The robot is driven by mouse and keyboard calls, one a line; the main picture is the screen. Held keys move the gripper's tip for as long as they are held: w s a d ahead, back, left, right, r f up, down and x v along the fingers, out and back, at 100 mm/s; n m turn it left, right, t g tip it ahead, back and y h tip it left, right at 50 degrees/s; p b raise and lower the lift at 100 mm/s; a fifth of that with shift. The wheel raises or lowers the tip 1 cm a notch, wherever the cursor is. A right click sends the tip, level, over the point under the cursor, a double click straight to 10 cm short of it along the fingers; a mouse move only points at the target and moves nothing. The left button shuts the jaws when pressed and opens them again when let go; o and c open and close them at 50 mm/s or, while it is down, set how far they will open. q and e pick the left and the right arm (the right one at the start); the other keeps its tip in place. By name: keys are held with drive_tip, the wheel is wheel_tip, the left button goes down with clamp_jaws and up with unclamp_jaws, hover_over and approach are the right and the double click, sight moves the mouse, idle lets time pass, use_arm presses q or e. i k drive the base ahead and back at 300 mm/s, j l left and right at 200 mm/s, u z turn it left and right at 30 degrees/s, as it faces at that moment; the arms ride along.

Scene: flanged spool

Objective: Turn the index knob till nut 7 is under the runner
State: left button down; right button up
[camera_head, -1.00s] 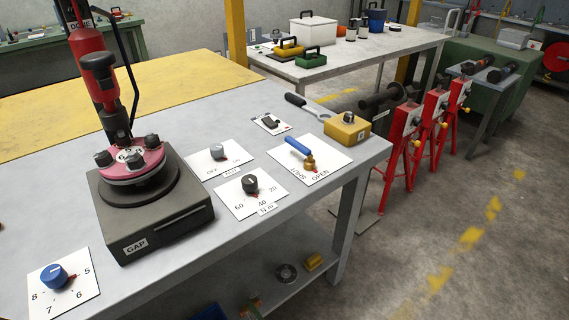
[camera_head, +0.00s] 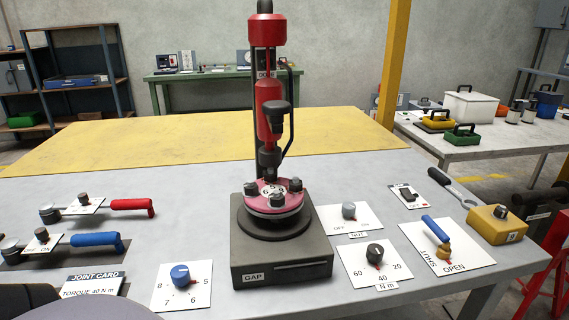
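The index knob (camera_head: 180,275) is blue, on a white dial card marked 8, 7, 6 and 5. Its red pointer is on the right side, nearest the 5. The red runner (camera_head: 268,112) stands upright on a post behind a pink flange (camera_head: 273,193), its dark lower end (camera_head: 269,160) above the flange's back edge. Numbers on the flange are too small to read surely. The flange sits on a grey base (camera_head: 281,262) labelled GAP. Neither of my grippers is in view.
A small grey knob (camera_head: 348,210), a torque knob (camera_head: 375,252) marked 60, 40, 20 and a blue-handled valve (camera_head: 435,230) stand right of the base. A joint card (camera_head: 94,282) stands near the index dial.

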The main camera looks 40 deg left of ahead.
sight(180, 275)
drive_tip(key=j+u, duration=0.15)
drive_tip(key=u, duration=0.3)
drive_tip(key=j+u, duration=0.15)
drive_tip(key=u, duration=0.25)
drive_tip(key=j+u, duration=0.15)
drive_tip(key=u, duration=0.3)
drive_tip(key=j+u, duration=0.15)
drive_tip(key=u, duration=0.25)
